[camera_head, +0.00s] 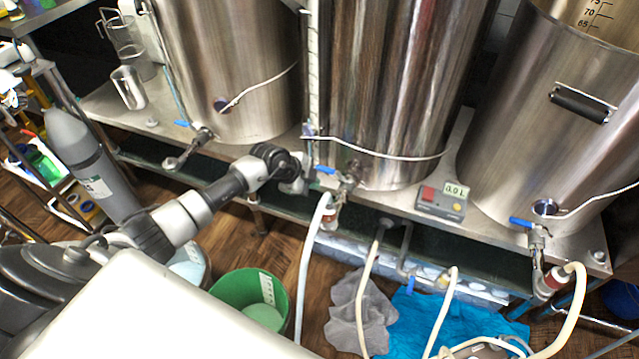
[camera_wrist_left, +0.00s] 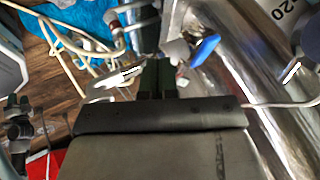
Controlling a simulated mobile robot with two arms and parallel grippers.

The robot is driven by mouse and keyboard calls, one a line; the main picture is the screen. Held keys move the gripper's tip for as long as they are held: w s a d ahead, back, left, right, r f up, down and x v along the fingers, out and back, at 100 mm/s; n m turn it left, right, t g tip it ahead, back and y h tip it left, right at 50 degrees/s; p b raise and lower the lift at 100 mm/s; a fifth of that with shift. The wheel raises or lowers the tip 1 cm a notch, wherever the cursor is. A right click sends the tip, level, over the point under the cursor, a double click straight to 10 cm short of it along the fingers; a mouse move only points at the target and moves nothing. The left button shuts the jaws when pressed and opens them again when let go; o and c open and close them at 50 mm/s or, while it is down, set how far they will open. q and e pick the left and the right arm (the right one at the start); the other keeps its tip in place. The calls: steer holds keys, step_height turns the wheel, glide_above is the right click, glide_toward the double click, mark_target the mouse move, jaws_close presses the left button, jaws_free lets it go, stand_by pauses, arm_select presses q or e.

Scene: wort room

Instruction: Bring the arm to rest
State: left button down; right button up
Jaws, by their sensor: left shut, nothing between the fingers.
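My left arm comes in from the lower left in the head view. Its gripper (camera_head: 296,186) is at the front of the middle steel kettle (camera_head: 385,100), just left of that kettle's blue-handled valve (camera_head: 325,170). In the left wrist view the two dark fingers (camera_wrist_left: 158,76) are together with nothing between them. A blue valve handle (camera_wrist_left: 205,50) shows just beyond them to the right, beside a steel kettle wall. I cannot tell whether the gripper touches the valve. My right gripper is in neither view.
Kettles stand left (camera_head: 225,70) and right (camera_head: 560,120) on a steel bench. A small box with a display (camera_head: 441,202) sits between two kettles. Hoses hang below. A green bucket (camera_head: 240,286), grey cloth (camera_head: 345,318) and blue cloth (camera_head: 408,325) are on the floor. A grey cylinder (camera_head: 80,150) stands left.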

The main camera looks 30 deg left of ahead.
arm_select(q)
steer(key=p+v, duration=0.2)
steer(key=v, duration=0.8)
steer(key=s+d+f+n+t+h+p, duration=0.2)
steer(key=f, duration=0.3)
steer(key=s+d+f+n+t+h+p, duration=0.2)
steer(key=d+f, duration=0.1)
steer(key=f, duration=0.3)
steer(key=s+a+f+n+y+p, duration=0.2)
steer(key=s+f+n+y, duration=0.4)
steer(key=s+f, duration=0.5)
steer(key=s+d+f+n+g, duration=0.1)
steer(key=s+d+f+g, duration=0.1)
steer(key=s, duration=0.8)
steer(key=s+d+f+n+g+y+p, duration=0.1)
steer(key=s+f+g, duration=0.3)
steer(key=s, duration=0.6)
steer(key=s+d+f+n+g+y+p, duration=0.1)
steer(key=s+d+f+g, duration=0.2)
steer(key=s+f, duration=0.4)
steer(key=s, duration=0.2)
steer(key=shift+s+n, duration=0.3)
steer(key=shift+s, duration=0.1)
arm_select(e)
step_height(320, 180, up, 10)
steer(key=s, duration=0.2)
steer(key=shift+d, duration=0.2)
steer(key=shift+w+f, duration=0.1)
